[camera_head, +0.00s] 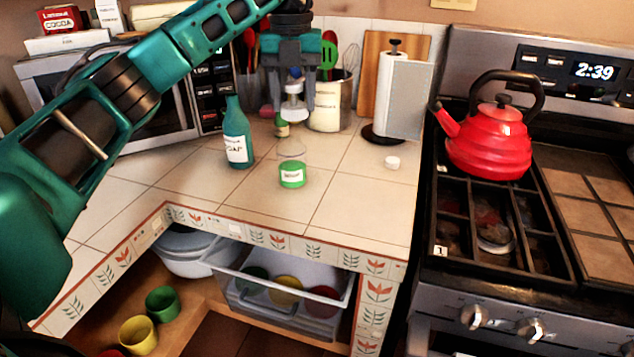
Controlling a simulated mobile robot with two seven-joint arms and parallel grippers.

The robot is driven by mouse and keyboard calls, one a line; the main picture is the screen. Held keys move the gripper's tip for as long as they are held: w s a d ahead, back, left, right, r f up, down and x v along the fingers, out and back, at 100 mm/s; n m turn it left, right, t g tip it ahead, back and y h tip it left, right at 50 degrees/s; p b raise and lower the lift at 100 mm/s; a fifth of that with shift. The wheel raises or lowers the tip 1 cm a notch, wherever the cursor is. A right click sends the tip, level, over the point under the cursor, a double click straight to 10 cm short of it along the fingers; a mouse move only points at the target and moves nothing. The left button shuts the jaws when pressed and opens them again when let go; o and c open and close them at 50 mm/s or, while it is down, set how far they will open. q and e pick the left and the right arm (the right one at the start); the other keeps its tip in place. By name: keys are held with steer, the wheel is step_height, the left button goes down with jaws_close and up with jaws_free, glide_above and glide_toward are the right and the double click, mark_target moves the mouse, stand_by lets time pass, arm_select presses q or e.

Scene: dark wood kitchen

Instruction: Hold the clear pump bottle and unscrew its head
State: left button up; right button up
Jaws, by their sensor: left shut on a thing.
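The clear pump bottle (291,174) stands upright on the tiled counter, with green liquid in its lower part and a white label. My left gripper (294,106) points straight down above it. It is shut on the white pump head (293,108), which sits between the two fingers. The head is in line over the bottle and looks raised above its neck. I cannot tell whether a tube still reaches into the bottle. My right gripper is not in view.
A teal soap bottle (236,135) stands close on the left. Behind are a utensil crock (328,106) and a paper towel holder (392,95). A red kettle (488,142) is on the stove. The front counter is clear.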

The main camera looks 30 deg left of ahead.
mark_target(294, 105)
arm_select(q)
step_height(294, 105, down, 4)
steer(key=shift+r+b, duration=0.2)
steer(key=shift+b, duration=0.5)
step_height(294, 105, down, 11)
steer(key=shift+f, duration=0.1)
steer(key=shift+f+b, duration=0.35)
steer(key=shift+f, duration=2.2)
steer(key=shift+f, duration=0.15)
steer(key=o, duration=1.2)
steer(key=shift+c, duration=0.2)
